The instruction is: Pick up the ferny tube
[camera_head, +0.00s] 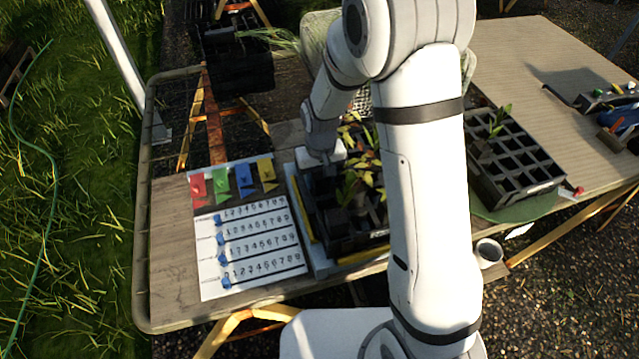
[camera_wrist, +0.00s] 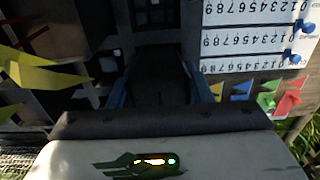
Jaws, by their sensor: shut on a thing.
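My gripper (camera_head: 324,158) is down at the left back of a black cell tray (camera_head: 352,243) in the head view. In the wrist view its blue-edged fingers (camera_wrist: 160,95) are shut on a dark tube (camera_wrist: 160,88). The foliage of this tube is hidden, so I cannot tell whether it is ferny. I also cannot tell whether it is clear of its cell. Tubes with broad green and yellow-red leaves (camera_head: 362,150) stand in the tray beside my gripper. Fine feathery green foliage (camera_head: 270,40) shows at the back, by black crates.
A white number sheet (camera_head: 250,238) with blue markers and red, green, blue and yellow tags lies left of the tray. A second black tray (camera_head: 515,165) with few plants stands right. A cup (camera_head: 488,252) sits at the front edge. My arm hides the table's middle.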

